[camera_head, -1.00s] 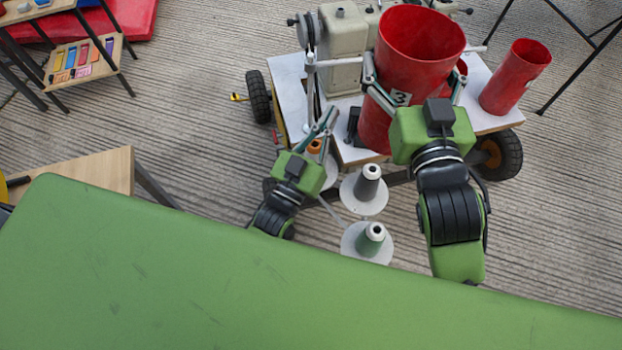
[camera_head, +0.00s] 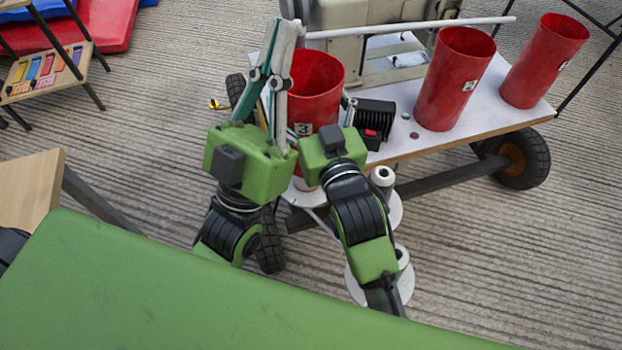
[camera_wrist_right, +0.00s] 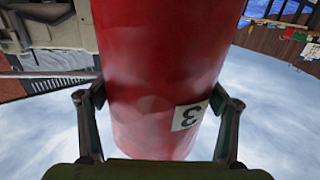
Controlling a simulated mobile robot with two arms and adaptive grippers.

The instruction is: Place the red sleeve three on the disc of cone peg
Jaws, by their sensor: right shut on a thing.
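The red sleeve three (camera_head: 318,85) stands roughly upright near the left end of the white cart. It also shows in the right wrist view (camera_wrist_right: 155,60), with its number label between the fingers. My right gripper (camera_head: 325,115) is shut on it, one finger on each side. My left gripper (camera_head: 277,75) is raised in front of the sleeve's left side; its finger gap is unclear. A pale disc edge (camera_head: 305,185) shows under the sleeve, and any peg there is hidden. I cannot tell whether the sleeve touches the disc.
Two pale pegs on discs, one (camera_head: 383,178) and another (camera_head: 402,258), stand partly behind my right arm. Two more red sleeves, one (camera_head: 455,80) and another (camera_head: 545,62), stand on the white cart top (camera_head: 490,115). A dark ribbed block (camera_head: 375,118) sits beside sleeve three.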

